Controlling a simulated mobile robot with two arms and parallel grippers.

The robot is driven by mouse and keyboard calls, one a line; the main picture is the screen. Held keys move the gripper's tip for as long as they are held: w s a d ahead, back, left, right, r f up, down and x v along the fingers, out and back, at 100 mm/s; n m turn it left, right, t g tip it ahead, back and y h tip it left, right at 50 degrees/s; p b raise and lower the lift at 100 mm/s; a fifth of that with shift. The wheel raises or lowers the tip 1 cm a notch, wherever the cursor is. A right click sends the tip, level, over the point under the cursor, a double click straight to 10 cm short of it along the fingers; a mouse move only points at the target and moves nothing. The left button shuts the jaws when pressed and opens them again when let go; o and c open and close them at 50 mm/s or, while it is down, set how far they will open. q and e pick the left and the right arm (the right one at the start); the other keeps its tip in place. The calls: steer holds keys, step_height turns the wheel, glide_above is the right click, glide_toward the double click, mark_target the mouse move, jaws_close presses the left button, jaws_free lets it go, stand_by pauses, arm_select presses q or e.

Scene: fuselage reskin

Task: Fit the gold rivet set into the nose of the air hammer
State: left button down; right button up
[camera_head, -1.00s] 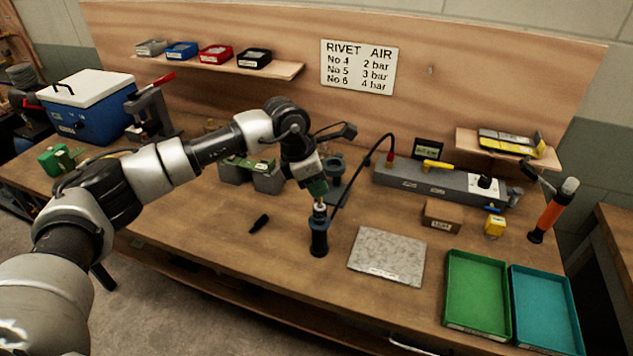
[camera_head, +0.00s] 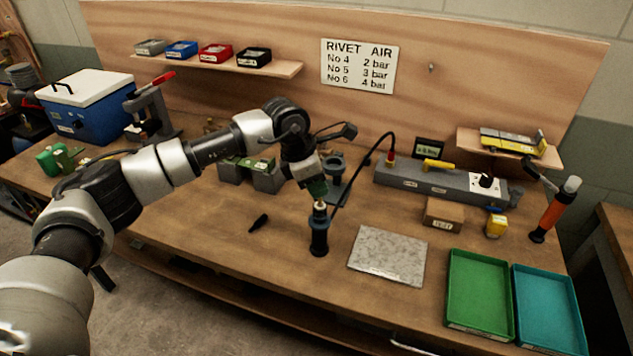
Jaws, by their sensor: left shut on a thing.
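The air hammer (camera_head: 319,238) is the dark upright tool near the middle of the bench, with a black hose rising from it to the grey air unit. My left gripper (camera_head: 319,198) points down right above its nose. The gripper is shut on the gold rivet set (camera_head: 320,206), of which only a small pale-gold bit shows between the gripper and the hammer. The rivet set is in line with the nose and looks to meet it, but I cannot tell how deep it sits. My right gripper is out of view.
A small black piece (camera_head: 258,223) lies left of the hammer. A grey speckled plate (camera_head: 388,256) lies to its right, with a green tray (camera_head: 479,295) and a teal tray (camera_head: 548,310) beyond. The grey air unit (camera_head: 440,182) stands behind. The bench front is clear.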

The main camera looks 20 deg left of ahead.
arm_select(q)
steer(key=shift+s+f+b, duration=0.1)
steer(key=shift+f+b, duration=1.3)
steer(key=shift+f, duration=0.25)
steer(key=c, duration=0.9)
jaws_free()
steer(key=shift+r, duration=0.1)
steer(key=p+v, duration=0.2)
steer(key=v, duration=0.3)
